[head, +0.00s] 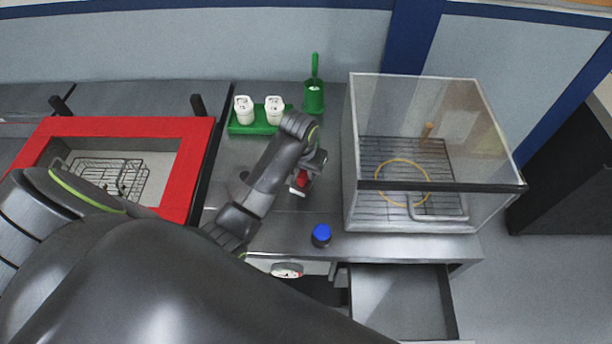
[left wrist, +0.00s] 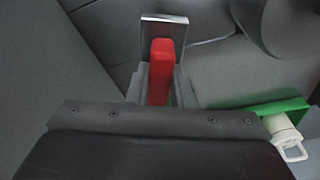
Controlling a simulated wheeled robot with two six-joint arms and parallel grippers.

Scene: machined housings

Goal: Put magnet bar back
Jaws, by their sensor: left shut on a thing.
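The magnet bar (head: 301,179) has a red grip and a flat metal plate at one end. My left gripper (head: 306,172) is shut on it, above the grey bench between the green tray and the clear-walled tank. In the left wrist view, the red grip of the magnet bar (left wrist: 162,65) stands between the fingers of my left gripper (left wrist: 157,82), with the metal plate beyond it. The gripper partly hides the bar in the head view. My right gripper is not in view.
A green tray (head: 239,128) with white containers and a green holder (head: 314,98) stand behind. A drawer (head: 400,300) is open below. A red-framed basin (head: 190,165) is at left.

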